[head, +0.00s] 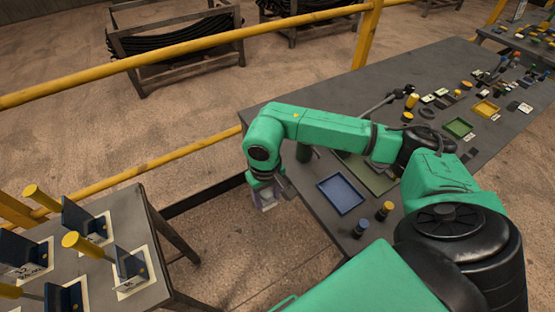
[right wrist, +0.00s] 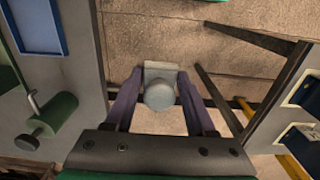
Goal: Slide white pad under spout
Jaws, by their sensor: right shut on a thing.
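My right gripper (head: 266,198), with purple fingers, is shut on a pale grey-white piece with a round knob (right wrist: 160,96). In the right wrist view, a flat pale block (right wrist: 161,68) shows behind the knob between the fingers (right wrist: 160,80). I cannot tell for certain whether this piece is the white pad. The gripper holds it over the floor gap between the two tables. White plates (head: 121,291) with blue brackets (head: 131,264) lie on the left table. I cannot make out a spout for certain. My left gripper is not in view.
The long grey table (head: 330,226) on the right holds a blue tray (head: 341,194), a green tray (head: 372,178) and many small parts. The left table (head: 168,284) carries yellow-handled rods (head: 85,246). A yellow rail (head: 180,52) runs behind.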

